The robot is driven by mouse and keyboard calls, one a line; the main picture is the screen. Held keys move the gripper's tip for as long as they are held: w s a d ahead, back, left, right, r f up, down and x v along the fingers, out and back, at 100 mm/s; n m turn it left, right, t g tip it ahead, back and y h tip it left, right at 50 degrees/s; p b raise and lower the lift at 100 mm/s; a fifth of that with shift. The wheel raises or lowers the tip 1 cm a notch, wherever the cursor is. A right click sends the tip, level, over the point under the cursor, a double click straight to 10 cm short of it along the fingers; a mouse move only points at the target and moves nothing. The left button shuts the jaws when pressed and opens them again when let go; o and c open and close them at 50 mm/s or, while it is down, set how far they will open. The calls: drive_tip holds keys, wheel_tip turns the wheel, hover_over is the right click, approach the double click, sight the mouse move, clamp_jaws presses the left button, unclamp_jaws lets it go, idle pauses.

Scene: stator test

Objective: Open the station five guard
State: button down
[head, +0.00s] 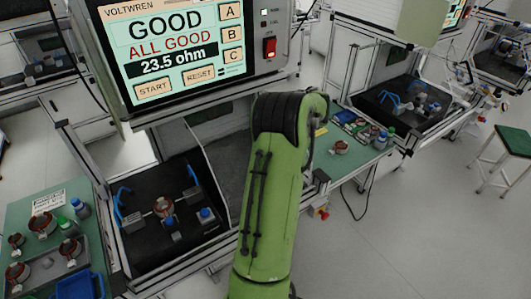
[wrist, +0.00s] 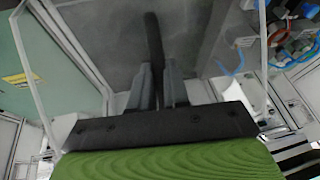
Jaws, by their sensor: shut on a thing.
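My gripper shows in the wrist view (wrist: 155,82), its two grey fingers closed on a dark upright bar (wrist: 153,40), which looks like the guard's handle. Behind the bar is a grey, see-through-looking panel (wrist: 100,28) with pale edges, apparently the guard. In the head view my green arm reaches down the middle and hides my gripper and the handle. Left of the arm is a station with a black bed (head: 140,237), holding a copper-wound stator (head: 163,207) and blue-handled clamps. I cannot read a station number or tell how far the guard is open.
A tester screen (head: 165,45) above the station reads GOOD, ALL GOOD, 23.5 ohm. A green bench (head: 20,222) with stators and a blue bin (head: 78,286) is at left. Another bench (head: 365,158) and station stand right. A green stool (head: 515,138) is far right; open floor lies front right.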

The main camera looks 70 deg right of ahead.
drive_tip(key=c, duration=1.1)
unclamp_jaws()
drive_tip(key=p+v, duration=0.3)
drive_tip(key=v, duration=1.2)
drive_tip(key=shift+r, duration=0.4)
